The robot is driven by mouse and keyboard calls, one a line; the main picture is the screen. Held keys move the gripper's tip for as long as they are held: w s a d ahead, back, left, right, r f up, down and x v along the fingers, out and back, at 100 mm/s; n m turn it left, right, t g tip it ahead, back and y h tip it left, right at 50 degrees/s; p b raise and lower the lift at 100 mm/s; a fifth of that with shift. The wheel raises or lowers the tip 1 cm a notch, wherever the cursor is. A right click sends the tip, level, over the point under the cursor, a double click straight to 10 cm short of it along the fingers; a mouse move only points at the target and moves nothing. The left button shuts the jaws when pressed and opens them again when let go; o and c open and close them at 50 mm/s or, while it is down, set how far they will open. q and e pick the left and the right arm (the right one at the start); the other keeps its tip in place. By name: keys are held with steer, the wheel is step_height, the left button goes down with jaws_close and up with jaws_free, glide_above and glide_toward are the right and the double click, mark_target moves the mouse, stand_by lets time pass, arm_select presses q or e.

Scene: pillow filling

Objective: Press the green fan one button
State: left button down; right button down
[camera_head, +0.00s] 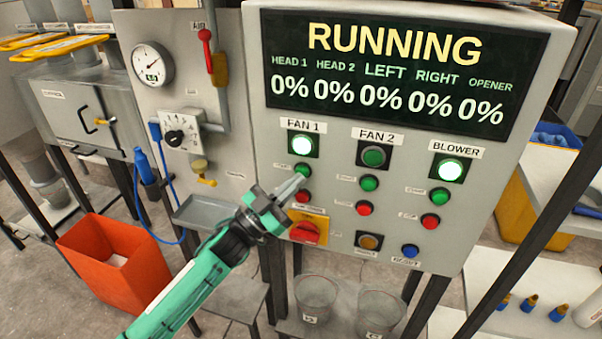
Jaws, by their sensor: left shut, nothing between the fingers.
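The grey control panel (341,150) fills the upper middle. My left gripper (300,181) is shut and empty. Its fingertips are just below the green button, by the red one; I cannot tell whether they touch the panel. The FAN 2 lamp (374,156) is dull green, and the BLOWER lamp (451,170) glows. My right gripper is not in view.
The display (400,70) reads RUNNING with 0% values. A red-and-yellow rotary switch (308,230) is close below my gripper. An orange bin (107,262) stands at left, and two clear buckets (316,297) sit below the panel.

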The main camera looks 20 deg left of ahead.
arm_select(q)
steer(key=shift+s, duration=0.55)
steer(key=shift+s+a+p, duration=0.1)
steer(key=shift+s+p, duration=0.55)
steer(key=shift+s, duration=1.85)
